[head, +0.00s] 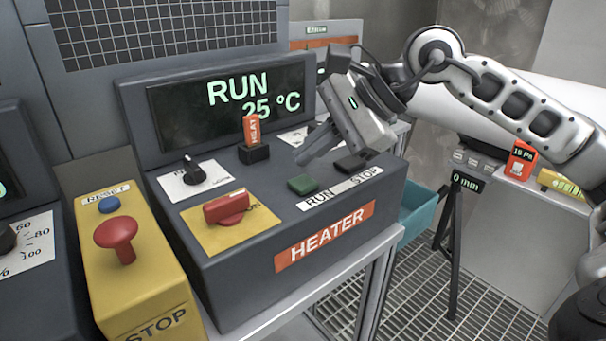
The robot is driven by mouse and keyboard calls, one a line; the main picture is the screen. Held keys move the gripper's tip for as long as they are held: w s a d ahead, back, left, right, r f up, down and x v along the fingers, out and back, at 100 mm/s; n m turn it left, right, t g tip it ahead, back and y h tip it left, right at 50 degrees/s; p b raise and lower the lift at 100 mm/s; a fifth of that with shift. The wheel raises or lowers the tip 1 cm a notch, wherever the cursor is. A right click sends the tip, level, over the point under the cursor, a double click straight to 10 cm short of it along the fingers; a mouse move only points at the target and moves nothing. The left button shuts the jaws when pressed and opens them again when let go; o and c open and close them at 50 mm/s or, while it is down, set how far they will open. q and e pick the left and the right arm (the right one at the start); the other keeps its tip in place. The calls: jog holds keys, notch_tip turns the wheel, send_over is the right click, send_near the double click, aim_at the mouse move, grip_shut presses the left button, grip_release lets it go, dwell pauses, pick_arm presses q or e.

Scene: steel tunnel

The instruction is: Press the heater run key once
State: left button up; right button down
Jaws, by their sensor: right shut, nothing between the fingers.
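The grey heater console (250,265) stands on a metal bench, with an orange HEATER label on its front. Its display (230,110) reads RUN and 25 °C. The green run key (302,185) sits on the sloped top above the RUN label. The dark stop key (350,163) is to its right, above the STOP label. My right gripper (305,160) comes in from the right, is shut and empty, and its fingertips are over the console just behind the green key. I cannot tell from this view whether they touch anything. My left gripper is not in view.
On the console are a red rotary switch (227,207) on a yellow plate, a black knob (193,170) and an upright orange HEAT tag (252,131). A yellow box with a red stop button (116,235) stands left. A teal bin (420,213) and tripod (455,240) are right.

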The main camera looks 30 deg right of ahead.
aim_at(311, 182)
jog(key=shift+r+p, duration=1.3)
jog(key=shift+r, duration=0.65)
jog(key=shift+f, duration=0.1)
